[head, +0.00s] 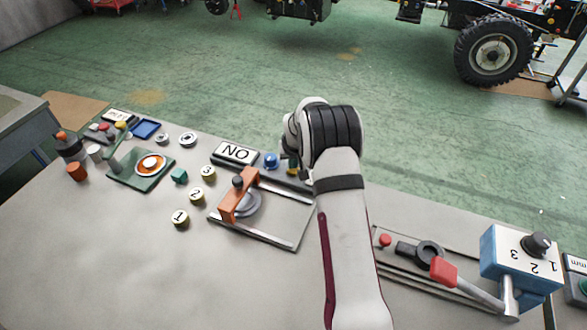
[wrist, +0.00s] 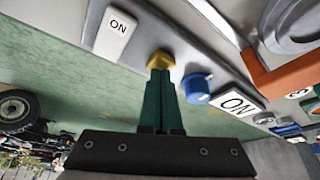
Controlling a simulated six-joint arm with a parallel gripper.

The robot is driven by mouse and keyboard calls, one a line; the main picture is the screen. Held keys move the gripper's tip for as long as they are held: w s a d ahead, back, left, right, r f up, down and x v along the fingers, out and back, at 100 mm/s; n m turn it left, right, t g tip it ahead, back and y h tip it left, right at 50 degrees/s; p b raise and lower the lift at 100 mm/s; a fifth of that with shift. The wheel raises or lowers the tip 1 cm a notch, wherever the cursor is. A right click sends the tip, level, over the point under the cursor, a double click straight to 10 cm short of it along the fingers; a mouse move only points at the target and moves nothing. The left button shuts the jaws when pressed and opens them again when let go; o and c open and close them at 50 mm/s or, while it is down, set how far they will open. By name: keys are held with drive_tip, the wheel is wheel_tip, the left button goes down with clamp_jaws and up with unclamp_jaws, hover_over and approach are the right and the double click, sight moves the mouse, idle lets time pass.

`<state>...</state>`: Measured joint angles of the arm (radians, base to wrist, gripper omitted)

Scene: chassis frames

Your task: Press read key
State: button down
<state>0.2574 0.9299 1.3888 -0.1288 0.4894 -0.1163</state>
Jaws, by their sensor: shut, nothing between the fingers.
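My gripper (wrist: 160,76) is shut and empty; its dark green fingers point at a yellow key (wrist: 160,60) in the wrist view. The fingertips overlap the yellow key's near edge there; I cannot tell whether they touch it. A blue round key (wrist: 197,87) sits just right of the fingers, and shows in the head view too (head: 271,160). No key legibly marked "read" shows. A red button (head: 385,240) sits right of my forearm.
An orange lever clamp (head: 238,197), numbered pegs (head: 195,197) and a green block with an orange disc (head: 150,165) stand left. A blue dial box (head: 522,262) and red-handled lever (head: 443,270) stand right. The front bench is clear.

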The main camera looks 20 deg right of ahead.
drive_tip(key=shift+f, duration=0.35)
drive_tip(key=shift+r, duration=1)
wheel_tip(320, 180, up, 5)
idle(0.4)
